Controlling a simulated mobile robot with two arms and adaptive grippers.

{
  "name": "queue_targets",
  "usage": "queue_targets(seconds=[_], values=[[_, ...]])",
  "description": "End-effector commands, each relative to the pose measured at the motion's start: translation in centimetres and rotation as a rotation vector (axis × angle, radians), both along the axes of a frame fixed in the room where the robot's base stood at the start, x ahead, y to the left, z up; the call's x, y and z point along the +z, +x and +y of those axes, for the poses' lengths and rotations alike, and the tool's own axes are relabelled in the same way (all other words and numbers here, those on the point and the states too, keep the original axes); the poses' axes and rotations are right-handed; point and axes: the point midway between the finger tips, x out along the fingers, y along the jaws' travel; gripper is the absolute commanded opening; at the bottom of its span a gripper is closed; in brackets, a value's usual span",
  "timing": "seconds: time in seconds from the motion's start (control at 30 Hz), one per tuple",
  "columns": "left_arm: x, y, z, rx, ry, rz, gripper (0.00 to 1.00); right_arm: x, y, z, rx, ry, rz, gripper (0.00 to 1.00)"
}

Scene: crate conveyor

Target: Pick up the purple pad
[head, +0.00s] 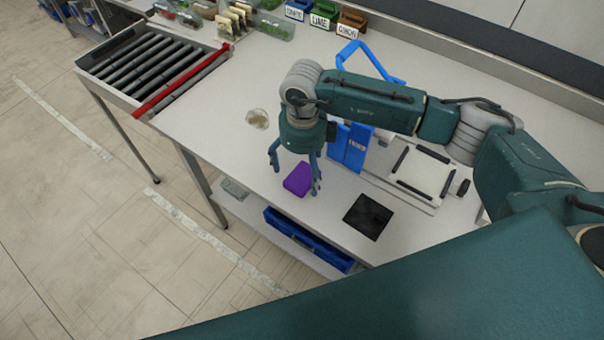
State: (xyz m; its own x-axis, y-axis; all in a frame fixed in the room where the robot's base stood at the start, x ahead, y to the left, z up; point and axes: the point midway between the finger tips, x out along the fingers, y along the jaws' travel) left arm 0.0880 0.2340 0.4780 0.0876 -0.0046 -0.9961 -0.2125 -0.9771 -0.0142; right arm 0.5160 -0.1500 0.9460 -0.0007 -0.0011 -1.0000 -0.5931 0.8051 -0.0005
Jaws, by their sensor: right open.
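The purple pad (298,179) lies on the white table near its front edge. My right gripper (295,176) is open and points down over the pad. One finger shows to the left of the pad and the other at its right side. I cannot tell whether the fingers touch the pad or how far above the table they are. The finger at the right hides a little of the pad's right edge. My left gripper is not in view.
A black square (368,216) lies on the table to the right. A blue upright box (350,147) and a white device (418,172) stand behind it. A small clear dish (257,119) is at the left. A roller conveyor (150,70) with a red bar (183,82) is farther left.

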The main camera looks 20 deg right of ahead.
Motion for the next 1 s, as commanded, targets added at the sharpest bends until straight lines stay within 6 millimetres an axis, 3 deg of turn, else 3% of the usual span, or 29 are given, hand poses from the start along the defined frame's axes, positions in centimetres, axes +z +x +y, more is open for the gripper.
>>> queue_targets(seconds=[0.03,0.2,0.47,0.7,1.0], values=[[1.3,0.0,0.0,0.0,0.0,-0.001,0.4,-0.2,-0.2,-0.2,-0.003,-0.002,0.006,0.92],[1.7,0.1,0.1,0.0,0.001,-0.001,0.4,-2.5,-0.1,-0.1,0.0,0.001,0.002,0.92],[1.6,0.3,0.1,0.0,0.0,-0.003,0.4,-2.9,0.0,-0.1,0.001,0.001,0.0,0.92],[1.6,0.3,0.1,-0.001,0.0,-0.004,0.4,-2.9,0.0,-0.1,0.001,0.001,0.0,0.46],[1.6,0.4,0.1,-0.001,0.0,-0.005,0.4,-2.9,0.0,-0.1,0.0,0.001,0.0,0.46]])
